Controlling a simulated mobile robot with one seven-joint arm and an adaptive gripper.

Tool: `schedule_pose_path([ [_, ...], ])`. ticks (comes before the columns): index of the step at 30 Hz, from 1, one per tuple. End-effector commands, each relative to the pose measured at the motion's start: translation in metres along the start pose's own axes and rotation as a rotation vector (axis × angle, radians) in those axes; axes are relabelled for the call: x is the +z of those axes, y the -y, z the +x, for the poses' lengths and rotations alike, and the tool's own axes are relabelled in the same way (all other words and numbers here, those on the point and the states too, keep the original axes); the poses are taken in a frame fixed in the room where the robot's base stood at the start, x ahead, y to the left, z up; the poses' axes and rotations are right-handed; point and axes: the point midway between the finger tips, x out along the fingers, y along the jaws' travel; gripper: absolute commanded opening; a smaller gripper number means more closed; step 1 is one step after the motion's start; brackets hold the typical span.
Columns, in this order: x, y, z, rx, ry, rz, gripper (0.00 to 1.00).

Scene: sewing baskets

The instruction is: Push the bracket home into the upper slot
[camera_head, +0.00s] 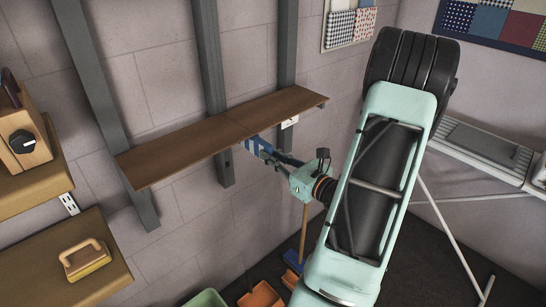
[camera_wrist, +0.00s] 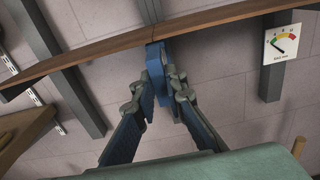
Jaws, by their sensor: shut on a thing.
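My gripper (camera_wrist: 160,92) is shut on a blue bracket (camera_wrist: 155,65), which stands upright between the fingers in the wrist view. The bracket's top is at the underside of a brown shelf board (camera_wrist: 92,56); I cannot tell whether they touch. In the head view my gripper (camera_head: 262,150) is just below the board (camera_head: 180,152), right of the middle grey upright (camera_head: 213,70). A striped blue part shows at the fingertips there. The upper slot and the bracket's wall end are hidden, so I cannot tell how deep the bracket sits.
A white dial card (camera_wrist: 283,45) hangs below the board at right. Two more grey uprights (camera_head: 90,60) (camera_head: 287,40) flank the middle one. Wooden shelves at left hold a brush-like block (camera_head: 85,262). Orange and green bins (camera_head: 262,295) (camera_head: 205,299) stand low down.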

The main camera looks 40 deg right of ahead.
Motion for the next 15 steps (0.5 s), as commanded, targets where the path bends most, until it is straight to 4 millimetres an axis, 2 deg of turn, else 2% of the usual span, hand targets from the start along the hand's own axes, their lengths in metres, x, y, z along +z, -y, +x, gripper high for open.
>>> schedule_pose_path([
  [15, 0.001, 0.000, 0.013, 0.001, 0.003, 0.000, 0.00],
])
